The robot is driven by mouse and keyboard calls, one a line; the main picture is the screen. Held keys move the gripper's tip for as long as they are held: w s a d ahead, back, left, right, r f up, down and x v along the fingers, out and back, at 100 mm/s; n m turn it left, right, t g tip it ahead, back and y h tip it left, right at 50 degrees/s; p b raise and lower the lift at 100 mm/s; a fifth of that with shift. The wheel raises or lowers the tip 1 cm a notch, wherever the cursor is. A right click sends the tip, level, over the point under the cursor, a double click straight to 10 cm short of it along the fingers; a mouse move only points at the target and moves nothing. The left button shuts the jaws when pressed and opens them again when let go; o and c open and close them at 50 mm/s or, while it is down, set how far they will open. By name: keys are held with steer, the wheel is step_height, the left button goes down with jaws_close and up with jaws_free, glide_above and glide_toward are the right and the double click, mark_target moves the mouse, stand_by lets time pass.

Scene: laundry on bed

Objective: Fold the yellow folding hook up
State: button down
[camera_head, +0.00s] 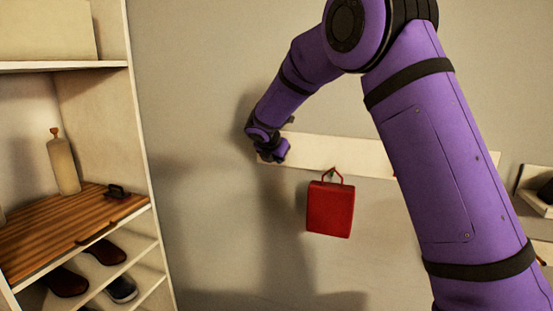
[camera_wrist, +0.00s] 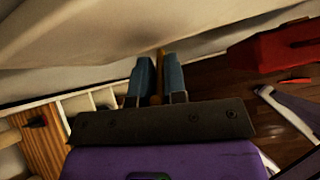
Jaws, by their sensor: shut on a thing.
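My gripper (camera_head: 272,155) is at the left end of the white wall board (camera_head: 360,157). In the wrist view its two blue-grey fingers (camera_wrist: 159,82) are closed on a thin yellow-brown piece, the yellow folding hook (camera_wrist: 157,72), which stands between them. The hook's upper end lies close to the pale board edge. In the head view my gripper and wrist hide the hook, so its fold angle is hard to tell.
A red bag (camera_head: 330,208) hangs from the board just right of my gripper; it also shows in the wrist view (camera_wrist: 272,48). A shelf unit (camera_head: 140,150) with a bottle (camera_head: 63,165) and shoes (camera_head: 105,251) stands at left. The wall below my gripper is bare.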

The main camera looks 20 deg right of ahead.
steer(key=shift+d, duration=0.15)
stand_by(0.4)
steer(key=c, duration=1.2)
jaws_free()
steer(key=shift+r, duration=0.1)
steer(key=v, duration=1)
steer(key=shift+r, duration=0.35)
